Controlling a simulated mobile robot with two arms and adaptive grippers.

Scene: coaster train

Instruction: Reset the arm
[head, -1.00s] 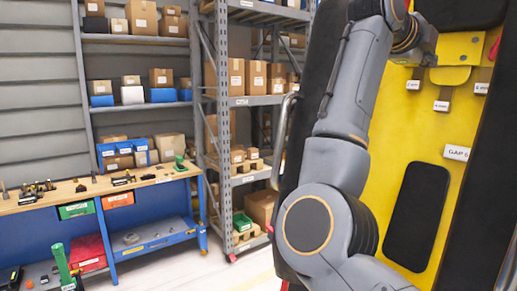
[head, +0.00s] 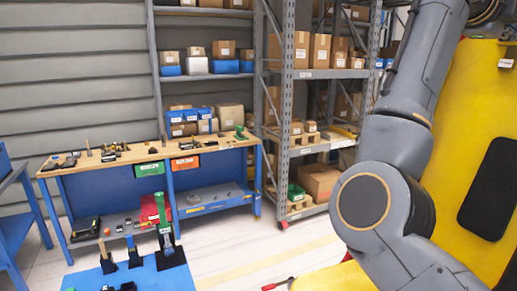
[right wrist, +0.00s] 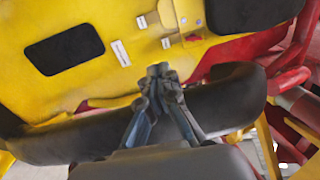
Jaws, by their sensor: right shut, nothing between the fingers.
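My right arm (head: 385,195) rises through the right side of the head view, bent at a large round joint, and its far end runs to the top right edge. My right gripper (right wrist: 160,75) shows in the right wrist view with its fingers together and nothing between them. Beyond its fingertips is a yellow panel (right wrist: 100,75) with black pads and small white labels; I cannot tell whether they touch. The same yellow panel (head: 465,120) stands behind my arm in the head view. My left gripper is in neither view.
A workbench (head: 125,153) with tools and bins stands at left. A grey shelf rack (head: 288,90) with cardboard boxes stands beside it. Tools stand on a blue surface (head: 145,280) at lower left. Red tubes (right wrist: 290,75) lie right of the gripper. Open floor (head: 265,245) shows centrally.

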